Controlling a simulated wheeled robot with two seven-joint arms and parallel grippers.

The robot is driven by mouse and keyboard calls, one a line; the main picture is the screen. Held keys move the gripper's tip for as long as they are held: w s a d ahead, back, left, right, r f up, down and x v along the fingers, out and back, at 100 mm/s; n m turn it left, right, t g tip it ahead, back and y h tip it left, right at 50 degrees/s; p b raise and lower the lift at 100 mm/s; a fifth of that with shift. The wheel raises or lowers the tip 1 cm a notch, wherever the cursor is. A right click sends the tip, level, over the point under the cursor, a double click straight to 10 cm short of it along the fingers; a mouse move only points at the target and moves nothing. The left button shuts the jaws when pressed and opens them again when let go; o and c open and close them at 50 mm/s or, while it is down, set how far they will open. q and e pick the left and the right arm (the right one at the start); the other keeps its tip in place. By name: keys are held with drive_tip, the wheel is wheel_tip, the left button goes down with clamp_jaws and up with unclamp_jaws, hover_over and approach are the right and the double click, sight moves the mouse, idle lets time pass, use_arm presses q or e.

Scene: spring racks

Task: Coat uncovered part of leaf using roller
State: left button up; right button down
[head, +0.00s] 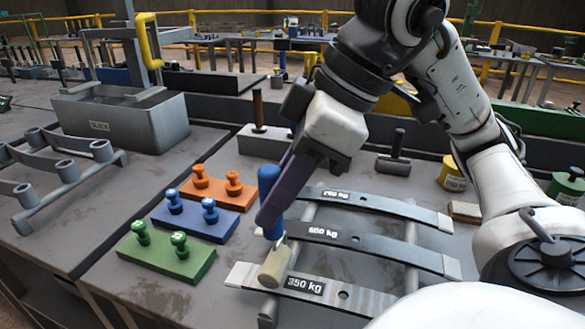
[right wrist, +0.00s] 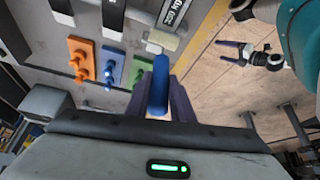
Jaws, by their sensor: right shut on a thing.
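My right gripper (head: 270,212) is shut on the blue handle of the roller (head: 274,266). The roller's beige head is down at the front leaf (head: 330,293), just left of its 350 kg label; I cannot tell if it touches. This leaf is dark grey with lighter streaks right of the label and a pale left end. The 600 kg leaf (head: 390,248) and another leaf (head: 385,206) lie behind it on a rack. The right wrist view shows the blue handle (right wrist: 158,88) between the purple fingers. My left gripper (right wrist: 250,55) appears there, open and empty, away from the leaves.
Orange (head: 240,200), blue (head: 190,229) and green (head: 160,262) blocks with knobbed stamps stand left of the rack. A grey tank (head: 125,120) stands at the back left.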

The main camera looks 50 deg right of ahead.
drive_tip(key=w+a+f+p, duration=0.1)
drive_tip(key=w+a, duration=0.1)
drive_tip(key=w, duration=0.4)
drive_tip(key=w+a+f, duration=0.1)
drive_tip(key=w+a, duration=0.2)
drive_tip(key=w, duration=0.4)
drive_tip(key=shift+w+a+p, duration=0.15)
drive_tip(key=shift+a+p, duration=0.1)
drive_tip(key=shift+p, duration=0.15)
idle(0.6)
drive_tip(key=shift+r+p, duration=1.95)
drive_tip(key=shift+r, duration=1)
wheel_tip(320, 180, up, 3)
drive_tip(key=shift+p, duration=0.95)
